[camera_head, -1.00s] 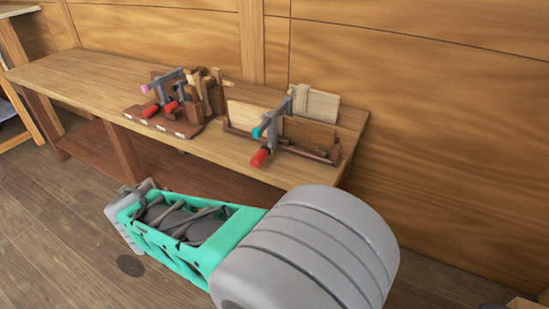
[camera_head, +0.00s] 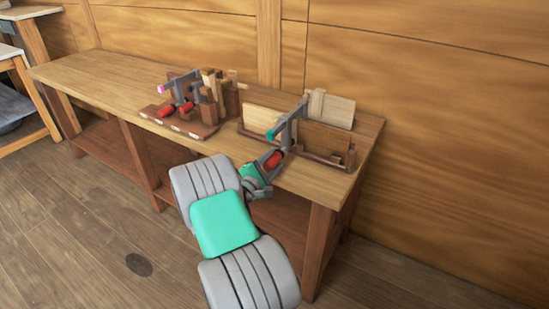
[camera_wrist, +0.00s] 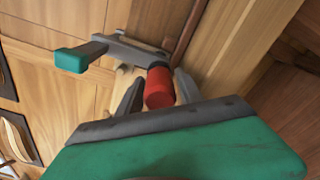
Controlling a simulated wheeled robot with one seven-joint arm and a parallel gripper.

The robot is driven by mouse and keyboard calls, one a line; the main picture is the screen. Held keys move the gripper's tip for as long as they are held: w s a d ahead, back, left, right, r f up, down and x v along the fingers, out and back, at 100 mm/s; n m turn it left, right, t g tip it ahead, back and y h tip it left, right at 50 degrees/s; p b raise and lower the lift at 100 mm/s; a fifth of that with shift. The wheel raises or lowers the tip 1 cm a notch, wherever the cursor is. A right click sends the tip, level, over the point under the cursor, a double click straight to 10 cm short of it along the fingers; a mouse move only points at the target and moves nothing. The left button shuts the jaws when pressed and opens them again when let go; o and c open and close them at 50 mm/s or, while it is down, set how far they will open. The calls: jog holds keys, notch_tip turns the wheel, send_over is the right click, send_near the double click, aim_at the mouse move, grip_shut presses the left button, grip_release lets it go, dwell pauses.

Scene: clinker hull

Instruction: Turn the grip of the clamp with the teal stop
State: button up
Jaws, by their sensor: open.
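The clamp with the teal stop (camera_head: 287,121) is grey and stands at the bench's front edge, against the wooden boards. Its teal stop (camera_head: 270,135) also shows at the upper left of the wrist view (camera_wrist: 72,59). Its red grip (camera_head: 273,160) points toward me. In the wrist view the red grip (camera_wrist: 159,88) lies between the fingertips of my gripper (camera_wrist: 157,92). The fingers are open, one on each side of it, with the right finger very near. Contact cannot be told. In the head view my gripper (camera_head: 264,168) is partly hidden by my arm.
The workbench (camera_head: 110,80) has a clear left part. Left of the clamp, a dark board (camera_head: 188,124) carries wooden blocks (camera_head: 229,98) and clamps with red grips and a pink stop (camera_head: 161,88). Wooden boards (camera_head: 325,138) stand behind and right of the clamp. A wooden wall (camera_head: 440,120) closes the back.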

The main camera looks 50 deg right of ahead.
jog(key=shift+w+d, duration=0.1)
jog(key=shift+d, duration=0.6)
jog(key=shift+c, duration=0.3)
grip_shut()
